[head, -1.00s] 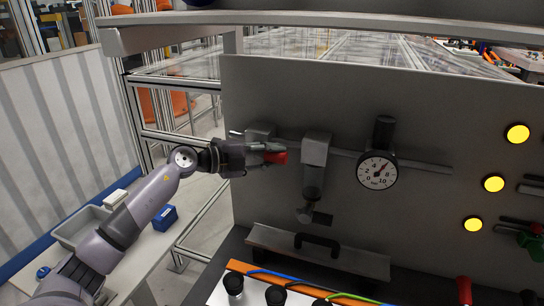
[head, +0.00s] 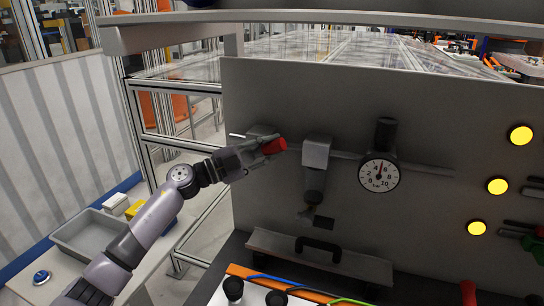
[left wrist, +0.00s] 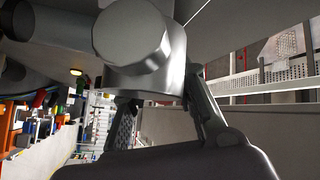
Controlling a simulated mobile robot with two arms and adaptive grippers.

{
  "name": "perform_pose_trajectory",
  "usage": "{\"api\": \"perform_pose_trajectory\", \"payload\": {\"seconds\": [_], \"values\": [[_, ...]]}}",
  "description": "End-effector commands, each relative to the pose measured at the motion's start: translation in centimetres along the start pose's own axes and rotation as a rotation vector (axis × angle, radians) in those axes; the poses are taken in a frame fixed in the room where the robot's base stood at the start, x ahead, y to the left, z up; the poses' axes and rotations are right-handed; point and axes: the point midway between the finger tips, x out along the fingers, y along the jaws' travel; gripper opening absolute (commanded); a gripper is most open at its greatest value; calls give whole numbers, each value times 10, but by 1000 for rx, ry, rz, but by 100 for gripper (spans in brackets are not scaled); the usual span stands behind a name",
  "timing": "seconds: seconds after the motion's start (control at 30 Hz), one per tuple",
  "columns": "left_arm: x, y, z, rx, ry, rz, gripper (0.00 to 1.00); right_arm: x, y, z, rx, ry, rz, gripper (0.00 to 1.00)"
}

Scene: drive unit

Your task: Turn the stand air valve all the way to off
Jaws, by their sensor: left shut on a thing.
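The stand air valve sits at the left end of the grey pipe on the upright panel; its red handle (head: 274,146) tilts up to the right in the head view. My left gripper (head: 258,150) is shut on the handle from the left, and its fingers hide part of the valve. In the left wrist view, my left fingers (left wrist: 160,112) are at a grey metal body with a round end (left wrist: 131,38); the red handle does not show there.
A grey regulator-like unit (head: 316,152) hangs on the pipe just right of the valve. A black handle (head: 318,248) is on the cover below. Yellow round lamps (head: 497,186) line the right side. A grey tray (head: 90,234) stands on the side table at left.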

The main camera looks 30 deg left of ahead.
Motion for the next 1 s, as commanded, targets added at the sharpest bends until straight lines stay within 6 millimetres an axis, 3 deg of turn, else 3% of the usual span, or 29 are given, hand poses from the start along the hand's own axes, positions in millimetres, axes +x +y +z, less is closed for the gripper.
{"api": "perform_pose_trajectory", "payload": {"seconds": [1.0], "values": [[-25,-47,7,-631,241,-625,0,38,3,5,0,-1,4,33]]}}
